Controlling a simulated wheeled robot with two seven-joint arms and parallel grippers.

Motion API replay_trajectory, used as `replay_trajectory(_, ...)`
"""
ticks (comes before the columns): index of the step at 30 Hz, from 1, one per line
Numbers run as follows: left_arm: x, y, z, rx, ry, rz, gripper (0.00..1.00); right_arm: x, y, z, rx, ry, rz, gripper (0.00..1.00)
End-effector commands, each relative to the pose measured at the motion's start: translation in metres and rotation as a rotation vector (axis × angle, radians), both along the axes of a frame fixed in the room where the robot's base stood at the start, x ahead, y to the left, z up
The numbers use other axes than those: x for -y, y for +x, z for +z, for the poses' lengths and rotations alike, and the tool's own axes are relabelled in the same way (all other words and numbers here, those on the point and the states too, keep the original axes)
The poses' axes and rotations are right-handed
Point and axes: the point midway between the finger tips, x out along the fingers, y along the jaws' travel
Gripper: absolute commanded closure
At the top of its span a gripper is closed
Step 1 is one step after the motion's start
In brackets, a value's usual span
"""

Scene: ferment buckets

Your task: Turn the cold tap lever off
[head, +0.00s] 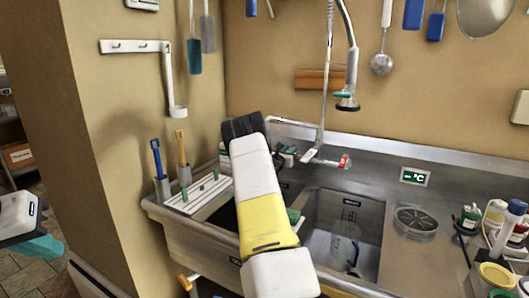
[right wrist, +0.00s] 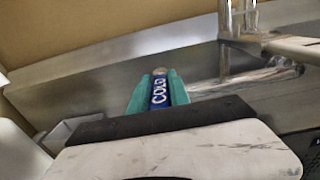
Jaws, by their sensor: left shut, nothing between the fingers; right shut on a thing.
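The cold tap lever (right wrist: 159,92) is blue with the white word COLD on it. In the right wrist view it lies between the two teal fingers of my right gripper (right wrist: 158,88), which is shut on it. In the head view my right arm reaches over the sink to the tap (head: 318,158) and largely hides that lever. The red-marked hot lever (head: 345,161) shows at the tap's right end. My left gripper (head: 42,247) is shut and empty at the far left, well away from the sink.
A steel sink (head: 345,220) has two basins, with a jug-like clear vessel in the right one. A hanging spray head (head: 347,102) is above the tap. Bottles (head: 505,225) crowd the right counter. A white rack (head: 196,196) stands at the left rim.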

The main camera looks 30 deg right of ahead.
Motion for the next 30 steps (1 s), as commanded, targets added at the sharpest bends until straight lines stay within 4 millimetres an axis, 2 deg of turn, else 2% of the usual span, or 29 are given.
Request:
replay_trajectory(3, 0.000, 0.000, 0.000, 0.000, 0.000, 0.000, 1.00, 0.000, 0.000, 0.000, -0.003, -0.002, 0.002, 1.00)
replay_trajectory(4, 0.000, 0.000, 0.000, 0.000, 0.000, 0.000, 1.00, 0.000, 0.000, 0.000, -0.003, -0.002, 0.001, 0.71)
replay_trajectory(6, 0.000, 0.000, 0.000, 0.000, 0.000, 0.000, 1.00, 0.000, 0.000, 0.000, -0.003, -0.002, 0.001, 0.58)
replay_trajectory(17, 0.000, 0.000, 0.000, 0.000, 0.000, 0.000, 1.00, -0.002, -0.002, 0.000, -0.003, -0.001, 0.000, 0.56)
replay_trajectory(30, 0.000, 0.000, 0.000, 0.000, 0.000, 0.000, 1.00, -0.055, -0.039, -0.001, -0.004, 0.000, 0.001, 0.56)
